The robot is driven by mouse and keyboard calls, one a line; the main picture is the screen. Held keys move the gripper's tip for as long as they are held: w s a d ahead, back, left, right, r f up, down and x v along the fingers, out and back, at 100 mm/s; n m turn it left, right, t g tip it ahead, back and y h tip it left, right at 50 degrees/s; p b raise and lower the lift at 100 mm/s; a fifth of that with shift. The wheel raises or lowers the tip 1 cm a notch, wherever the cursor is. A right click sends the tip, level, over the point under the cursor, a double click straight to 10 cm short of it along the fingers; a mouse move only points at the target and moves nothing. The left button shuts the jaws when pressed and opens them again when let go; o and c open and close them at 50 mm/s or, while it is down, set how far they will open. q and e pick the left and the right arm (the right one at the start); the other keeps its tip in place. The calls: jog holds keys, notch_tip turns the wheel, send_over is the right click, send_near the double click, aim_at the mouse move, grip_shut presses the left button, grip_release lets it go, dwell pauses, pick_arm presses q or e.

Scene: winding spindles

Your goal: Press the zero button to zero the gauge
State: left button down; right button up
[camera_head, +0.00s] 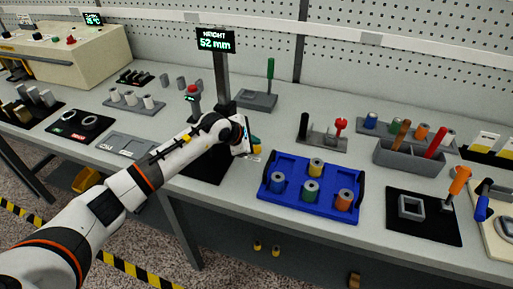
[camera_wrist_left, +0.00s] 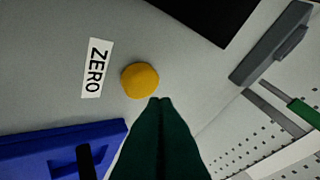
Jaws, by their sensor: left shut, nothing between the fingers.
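The zero button is a round yellow-orange knob (camera_wrist_left: 140,80) on the grey bench top, with a white label reading ZERO (camera_wrist_left: 97,68) beside it in the left wrist view. My left gripper (camera_wrist_left: 160,100) is shut and empty, its dark green fingers together. Its tips appear just beside the button's lower right edge in that view; I cannot tell if they touch it. In the head view my left gripper (camera_head: 252,141) is near the bench, right of the gauge post. The gauge display (camera_head: 215,40) reads HEIGHT 52 mm. My right gripper is not in view.
A blue tray (camera_head: 270,206) with several coloured spools stands to the right of my left gripper. A grey holder with a green-handled tool (camera_head: 270,72) is behind. A black mat (camera_head: 205,168) lies under my forearm. A pegboard wall closes the back.

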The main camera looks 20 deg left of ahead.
pick_arm(q)
jog(key=shift+f, duration=0.1)
dwell(0.7)
jog(key=shift+f+b, duration=0.3)
jog(key=shift+b, duration=0.25)
jog(key=shift+f+b, duration=0.5)
dwell(0.5)
dwell(0.3)
jog(key=shift+r+p, duration=0.45)
jog(key=shift+r, duration=0.45)
jog(key=shift+r+p, duration=1.3)
jog(key=shift+r, duration=1.25)
jog(key=shift+d+f, duration=0.1)
